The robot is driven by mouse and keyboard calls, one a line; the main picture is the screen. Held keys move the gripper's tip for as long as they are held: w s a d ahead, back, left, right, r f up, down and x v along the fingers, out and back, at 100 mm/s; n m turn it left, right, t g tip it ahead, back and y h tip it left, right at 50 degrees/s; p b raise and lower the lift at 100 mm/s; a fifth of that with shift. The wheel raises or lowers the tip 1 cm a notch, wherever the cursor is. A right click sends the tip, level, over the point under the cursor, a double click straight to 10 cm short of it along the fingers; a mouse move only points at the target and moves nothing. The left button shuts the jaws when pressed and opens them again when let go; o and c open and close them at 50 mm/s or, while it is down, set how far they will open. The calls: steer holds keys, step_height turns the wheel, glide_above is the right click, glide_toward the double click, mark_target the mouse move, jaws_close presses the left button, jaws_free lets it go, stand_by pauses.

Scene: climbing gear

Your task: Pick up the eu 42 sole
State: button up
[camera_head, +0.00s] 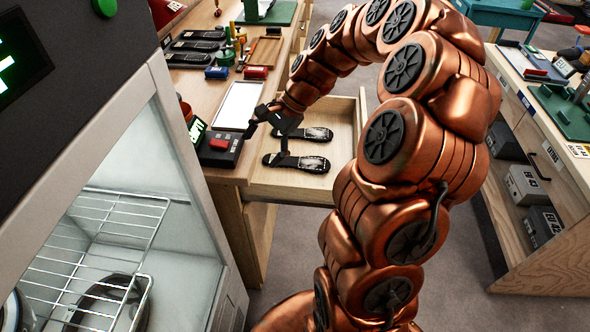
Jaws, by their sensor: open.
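Two dark shoe soles lie in the open wooden drawer, a rear sole (317,133) and a front sole (305,163). More dark soles (194,46) lie on the bench top at the upper left. My gripper (267,143) is open and empty, over the left part of the drawer. One finger reaches down close to the front sole and hides a little of it. I cannot tell whether it touches.
The drawer (270,182) juts from the bench (221,174). A black device with a red button (220,146) and a white panel (238,104) are left of my gripper. A cabinet with wire racks (115,215) stands at left. A second bench (545,165) is at right.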

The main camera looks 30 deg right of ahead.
steer(key=w+d+f+m+t+b, duration=0.2)
steer(key=w+d+f+m, duration=0.3)
steer(key=d+f, duration=0.4)
steer(key=m+t+b, duration=0.2)
steer(key=m, duration=0.5)
glide_toward(299, 161)
steer(key=shift+s+a+f, duration=0.1)
steer(key=shift+a+f, duration=0.15)
steer(key=shift+a, duration=0.15)
steer(key=shift+p+x, duration=0.85)
steer(key=shift+x, duration=2.95)
steer(key=shift+d, duration=0.15)
steer(key=c, duration=1.4)
steer(key=shift+r, duration=0.1)
